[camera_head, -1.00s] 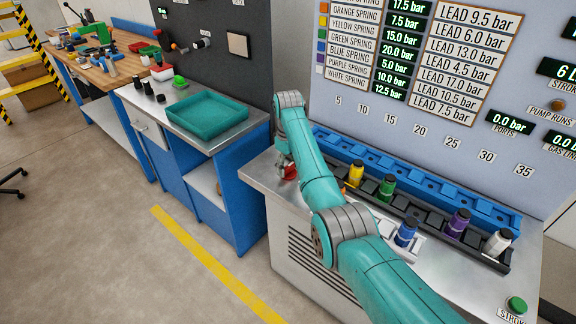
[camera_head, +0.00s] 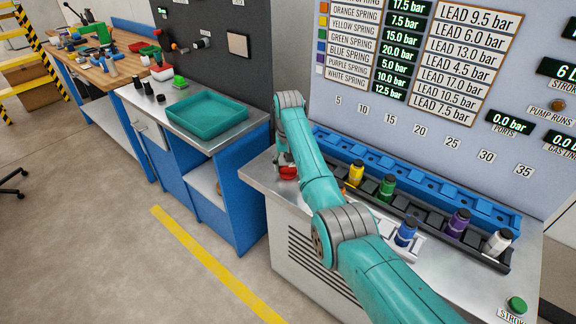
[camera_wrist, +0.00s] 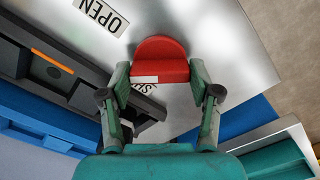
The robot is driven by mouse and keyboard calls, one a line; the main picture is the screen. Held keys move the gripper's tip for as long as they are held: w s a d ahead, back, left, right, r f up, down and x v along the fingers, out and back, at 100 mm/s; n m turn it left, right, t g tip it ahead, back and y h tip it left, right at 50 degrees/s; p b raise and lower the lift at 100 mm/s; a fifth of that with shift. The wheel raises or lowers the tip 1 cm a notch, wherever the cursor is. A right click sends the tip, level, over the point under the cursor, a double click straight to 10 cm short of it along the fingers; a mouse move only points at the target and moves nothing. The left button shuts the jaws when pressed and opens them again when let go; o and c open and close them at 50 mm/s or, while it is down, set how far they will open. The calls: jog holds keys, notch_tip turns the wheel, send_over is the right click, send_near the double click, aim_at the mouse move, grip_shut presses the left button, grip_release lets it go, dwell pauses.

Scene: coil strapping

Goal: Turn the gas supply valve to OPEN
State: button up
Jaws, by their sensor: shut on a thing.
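The gas supply valve is a red, round-ended knob (camera_wrist: 163,62) on the bench top. The OPEN label (camera_wrist: 101,14) is farther up and left, apart from the knob. My gripper (camera_wrist: 160,78) is shut on the knob, one finger on each side. In the head view the red knob (camera_head: 287,173) shows under my gripper (camera_head: 285,165) at the bench's left end, partly covered by my arm.
A dark rack (camera_head: 372,208) with several coloured spring cartridges stands right of the valve, before a blue rack (camera_head: 420,180). A lower bench with a teal tray (camera_head: 236,121) is to the left. A green button (camera_head: 516,304) is at the front right.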

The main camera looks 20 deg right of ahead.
aim_at(288, 166)
jog(key=m, duration=0.4)
jog(key=shift+m, duration=0.3)
jog(key=m, duration=0.4)
jog(key=shift+m, duration=0.3)
jog(key=o, duration=1.1)
jog(key=shift+o, duration=0.2)
notch_tip(288, 166, up, 12)
